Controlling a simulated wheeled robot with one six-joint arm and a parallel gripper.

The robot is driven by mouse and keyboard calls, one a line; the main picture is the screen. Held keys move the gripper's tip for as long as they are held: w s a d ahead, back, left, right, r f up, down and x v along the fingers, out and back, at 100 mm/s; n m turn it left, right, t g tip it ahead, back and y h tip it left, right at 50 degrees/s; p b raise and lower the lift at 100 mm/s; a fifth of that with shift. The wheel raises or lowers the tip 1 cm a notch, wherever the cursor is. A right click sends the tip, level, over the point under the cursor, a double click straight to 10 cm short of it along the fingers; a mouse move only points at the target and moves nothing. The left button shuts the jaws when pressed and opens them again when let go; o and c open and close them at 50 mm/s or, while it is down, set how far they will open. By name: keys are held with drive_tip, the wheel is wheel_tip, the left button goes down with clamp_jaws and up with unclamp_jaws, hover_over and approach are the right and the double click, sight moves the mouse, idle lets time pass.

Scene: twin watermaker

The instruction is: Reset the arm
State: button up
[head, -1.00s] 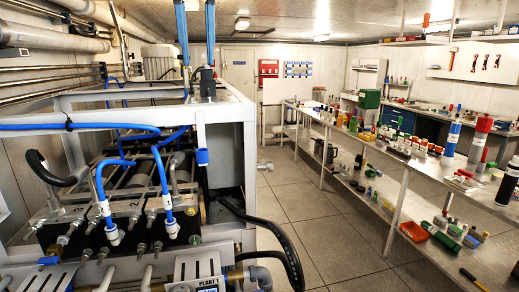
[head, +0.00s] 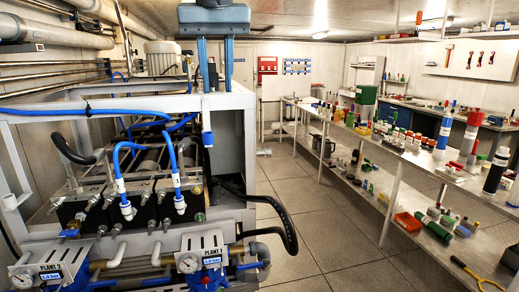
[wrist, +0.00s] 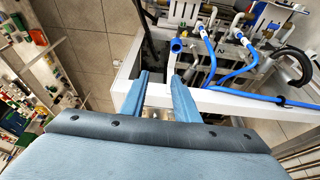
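My gripper (head: 216,88) hangs in the upper middle of the head view, its blue palm at the top edge and its two fingers pointing down. It appears over the white frame (head: 228,103) of the watermaker; how far apart they are I cannot tell. In the wrist view my gripper (wrist: 160,75) has its two blue fingers apart, with nothing between them. The white frame beam (wrist: 235,102) shows beyond the fingers.
The watermaker carries blue hoses (head: 172,160), black hoses (head: 285,225) and gauges (head: 189,262). A shelved bench (head: 400,150) with bottles and tools runs along the right. The tiled floor (head: 305,205) between them is clear.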

drive_tip(key=d+f+b, duration=0.1)
drive_tip(key=d+f, duration=0.5)
drive_tip(key=f, duration=0.3)
drive_tip(key=d+f+m+g+b, duration=0.1)
drive_tip(key=d+f, duration=0.4)
drive_tip(key=f, duration=0.5)
drive_tip(key=d+f+b, duration=0.2)
drive_tip(key=d+f, duration=0.4)
drive_tip(key=f, duration=0.3)
drive_tip(key=s+d+f+b, duration=0.1)
drive_tip(key=s+d+f, duration=0.4)
drive_tip(key=s+f, duration=0.2)
drive_tip(key=s+d+f+m+g+b, duration=0.1)
drive_tip(key=s+d+f, duration=0.5)
drive_tip(key=f, duration=0.5)
drive_tip(key=shift+s+d+f+g+h, duration=0.25)
drive_tip(key=shift+s+f+g+h, duration=0.1)
drive_tip(key=shift+s, duration=0.5)
